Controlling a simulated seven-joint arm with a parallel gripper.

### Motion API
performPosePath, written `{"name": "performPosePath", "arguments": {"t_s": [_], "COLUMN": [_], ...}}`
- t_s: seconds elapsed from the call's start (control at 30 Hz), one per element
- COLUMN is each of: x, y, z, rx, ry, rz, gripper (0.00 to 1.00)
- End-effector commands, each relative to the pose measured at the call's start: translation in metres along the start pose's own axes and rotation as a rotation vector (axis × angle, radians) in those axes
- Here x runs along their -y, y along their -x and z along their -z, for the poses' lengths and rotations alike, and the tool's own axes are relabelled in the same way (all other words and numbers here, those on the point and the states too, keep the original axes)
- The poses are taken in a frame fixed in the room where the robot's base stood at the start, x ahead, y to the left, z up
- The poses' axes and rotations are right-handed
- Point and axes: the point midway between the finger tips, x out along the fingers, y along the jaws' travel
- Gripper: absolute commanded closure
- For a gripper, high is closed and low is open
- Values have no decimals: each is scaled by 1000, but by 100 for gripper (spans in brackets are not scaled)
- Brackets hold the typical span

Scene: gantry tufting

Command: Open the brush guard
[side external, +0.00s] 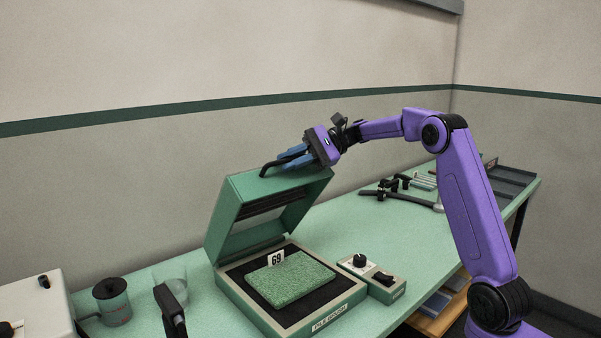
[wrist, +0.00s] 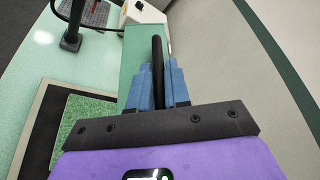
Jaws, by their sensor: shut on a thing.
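The brush guard (side external: 238,200) is a green hinged cover on a box, raised and tilted well up above its base in the side view. Its black bar handle (side external: 268,168) is at the upper edge of the guard. My gripper (side external: 285,159) is at that handle, with its blue fingers closed around it. In the wrist view the handle (wrist: 157,62) runs between the two blue fingers. Inside the base (side external: 232,291), a green textured pad (side external: 290,284) lies on a black bed, with a "69" tag (side external: 276,258) standing at its back edge.
A control box (side external: 371,277) with a knob and a switch stands right of the base. A lidded jar (side external: 112,300), a clear beaker (side external: 171,277) and a white machine (side external: 38,305) are at the left. Black clamps (side external: 392,188) lie on the bench behind. The wall is close behind the guard.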

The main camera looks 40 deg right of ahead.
Motion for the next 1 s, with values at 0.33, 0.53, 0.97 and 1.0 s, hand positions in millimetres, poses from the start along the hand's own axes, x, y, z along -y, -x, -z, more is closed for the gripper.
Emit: {"name": "performPosePath", "arguments": {"t_s": [0.33,0.53,0.97,1.0], "x": [29,38,41,41], "y": [-3,-4,-4,-4], "z": [13,16,18,18], "rx": [-5,-5,-5,-5], "ry": [2,0,0,0], "rz": [4,4,4,4], "gripper": [100,100,100,100]}}
